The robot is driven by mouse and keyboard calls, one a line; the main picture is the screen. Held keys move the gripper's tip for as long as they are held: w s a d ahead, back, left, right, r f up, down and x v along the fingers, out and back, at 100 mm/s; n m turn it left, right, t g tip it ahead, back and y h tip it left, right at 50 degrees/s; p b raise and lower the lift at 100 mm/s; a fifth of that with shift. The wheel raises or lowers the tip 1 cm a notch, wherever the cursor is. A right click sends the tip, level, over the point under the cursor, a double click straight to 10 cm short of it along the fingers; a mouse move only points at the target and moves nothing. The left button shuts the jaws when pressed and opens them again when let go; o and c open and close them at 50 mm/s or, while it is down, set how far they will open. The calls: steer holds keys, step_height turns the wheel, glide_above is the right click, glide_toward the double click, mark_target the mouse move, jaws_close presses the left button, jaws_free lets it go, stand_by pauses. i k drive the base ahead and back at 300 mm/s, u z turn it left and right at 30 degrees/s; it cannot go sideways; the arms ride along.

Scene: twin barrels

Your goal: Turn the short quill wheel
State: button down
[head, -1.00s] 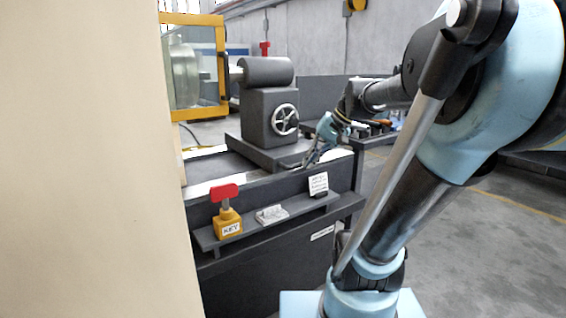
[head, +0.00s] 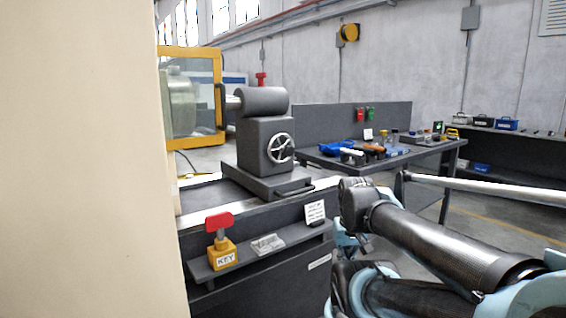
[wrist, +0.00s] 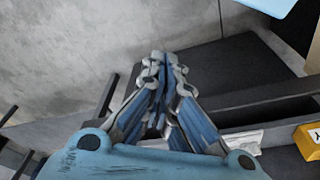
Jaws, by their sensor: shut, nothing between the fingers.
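The quill wheel (head: 281,148) is a small silver spoked handwheel on the right face of the dark grey tailstock (head: 256,145) in the head view. The wheel does not show in the wrist view. My gripper (wrist: 163,62) is shut and empty in the wrist view, its blue-and-grey fingers together over dark grey surfaces. In the head view my wrist is to the right of the wheel and lower, clear of it. My fingers are mostly hidden there.
A yellow KEY block (head: 222,255) with a red key (head: 218,225) stands on the front shelf, near a card (head: 315,213). A yellow-framed guard (head: 190,98) is at left. A tool bench (head: 400,155) stands behind. A beige panel (head: 80,160) blocks the left side.

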mark_target(289, 151)
steer(key=u, duration=0.55)
steer(key=k, duration=1.6)
steer(key=z, duration=0.6)
steer(key=i, duration=1)
steer(key=u, duration=0.1)
